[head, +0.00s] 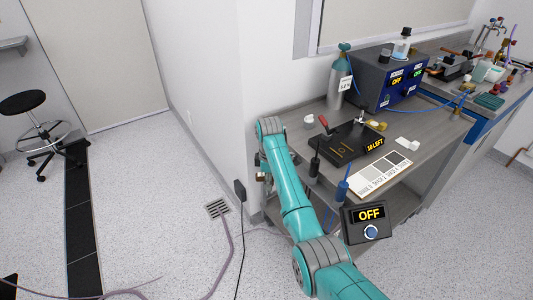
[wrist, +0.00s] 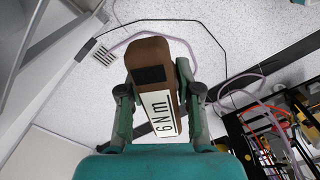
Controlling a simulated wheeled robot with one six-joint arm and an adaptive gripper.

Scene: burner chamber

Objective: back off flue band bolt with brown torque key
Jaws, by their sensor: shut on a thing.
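The brown torque key (wrist: 148,52) is a blocky brown piece with a black patch and a white "6 Nm" label, seen in the wrist view. My gripper (wrist: 158,92) is shut on it, one finger on each side. In the head view my gripper is mostly hidden behind my teal arm; a small brown and brass-coloured bit (head: 262,176) shows at the arm's left side, beside the bench's left end. I cannot pick out the flue band bolt in either view.
A black control box (head: 365,222) reading OFF stands in front. Hoses and a cable (head: 240,215) cross the floor.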

